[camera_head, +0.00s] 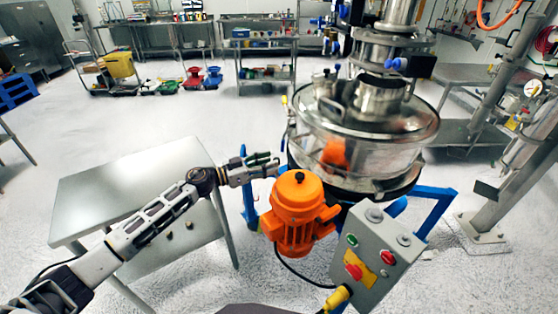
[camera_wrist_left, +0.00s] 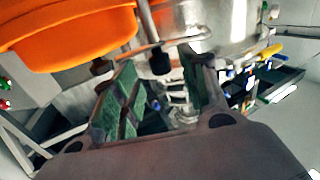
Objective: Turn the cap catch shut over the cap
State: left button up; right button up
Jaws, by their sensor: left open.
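The powder sifter has a round steel drum (camera_head: 395,155) with a domed lid (camera_head: 405,118). A small capped port (camera_head: 325,84) sits at the lid's left, beside a wider steel inlet (camera_head: 378,97). I cannot clearly make out the cap catch or its position. My left gripper (camera_head: 274,163) is open beside the drum's left side, above the orange motor (camera_head: 298,205) and below the lid. In the left wrist view the open fingers (camera_wrist_left: 162,88) show, with a thin rod with a dark end (camera_wrist_left: 158,60) near the gap. I cannot tell whether they touch it. My right gripper is not in view.
A grey control box (camera_head: 375,250) with buttons stands in front of the drum. The blue frame (camera_head: 250,205) rises close to my left gripper. A bare steel table (camera_head: 130,190) is at the left. Steel pipework (camera_head: 397,15) stands above the lid. Open floor lies behind.

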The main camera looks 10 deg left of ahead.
aim_at(279, 159)
pick_arm(q)
jog(key=x, duration=0.3)
jog(key=shift+w+d, duration=0.1)
jog(key=shift+d, duration=0.05)
jog(key=shift+w+d, duration=0.3)
jog(key=shift+d, duration=0.15)
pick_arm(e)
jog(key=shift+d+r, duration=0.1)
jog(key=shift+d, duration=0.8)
pick_arm(q)
jog(key=shift+c, duration=0.4)
grip_shut()
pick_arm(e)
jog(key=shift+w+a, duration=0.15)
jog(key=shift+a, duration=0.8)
